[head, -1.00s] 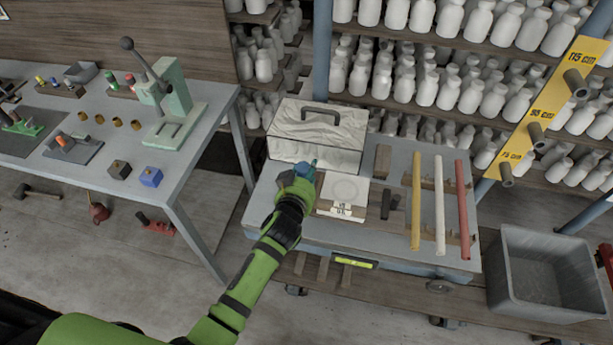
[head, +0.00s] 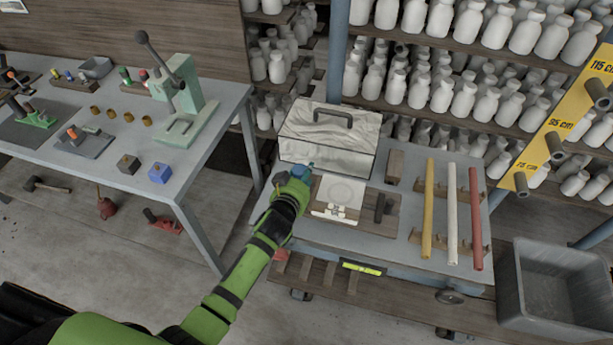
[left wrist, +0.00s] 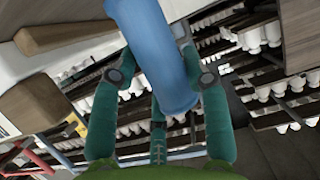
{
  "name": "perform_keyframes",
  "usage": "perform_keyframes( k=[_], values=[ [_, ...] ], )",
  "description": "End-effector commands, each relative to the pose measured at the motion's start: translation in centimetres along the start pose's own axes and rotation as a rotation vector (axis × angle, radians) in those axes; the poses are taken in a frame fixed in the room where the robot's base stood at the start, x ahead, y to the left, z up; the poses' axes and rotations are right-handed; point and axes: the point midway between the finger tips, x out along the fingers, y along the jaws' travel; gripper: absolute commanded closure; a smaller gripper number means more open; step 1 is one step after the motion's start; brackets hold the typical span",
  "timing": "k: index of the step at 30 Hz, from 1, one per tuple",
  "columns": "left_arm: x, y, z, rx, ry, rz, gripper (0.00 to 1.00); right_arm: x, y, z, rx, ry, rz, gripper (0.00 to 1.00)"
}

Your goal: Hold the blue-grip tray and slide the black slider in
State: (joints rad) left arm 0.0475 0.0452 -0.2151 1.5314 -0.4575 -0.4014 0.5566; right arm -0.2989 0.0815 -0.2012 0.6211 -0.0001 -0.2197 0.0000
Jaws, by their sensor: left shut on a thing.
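My left gripper (head: 300,174) is shut on the blue grip (head: 303,170) at the left side of the tray. In the left wrist view the blue grip (left wrist: 152,55) is a thick cylinder between the two green fingers. A white plate (head: 345,190) with a round outline and a small label lies on a brown wooden base (head: 364,228), just right of the gripper. The black slider (head: 380,207) is at the right part of the base, apart from the white plate. The gripper hides the tray's left edge. My right gripper is not in view.
A pale box (head: 328,142) with a dark handle stands behind the base. A wooden block (head: 395,167) and yellow, white and red rods (head: 451,215) are to the right. A grey bin (head: 555,295) stands beyond them. Bottle shelves are behind.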

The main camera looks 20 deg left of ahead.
Motion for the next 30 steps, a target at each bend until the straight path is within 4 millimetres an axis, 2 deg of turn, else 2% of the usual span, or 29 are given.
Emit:
perform_keyframes(
  k=[30],
  values=[
    [2.7,-4.1,2.5,-0.012,0.009,0.002,1.0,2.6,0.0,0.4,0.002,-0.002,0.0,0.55]
  ],
)
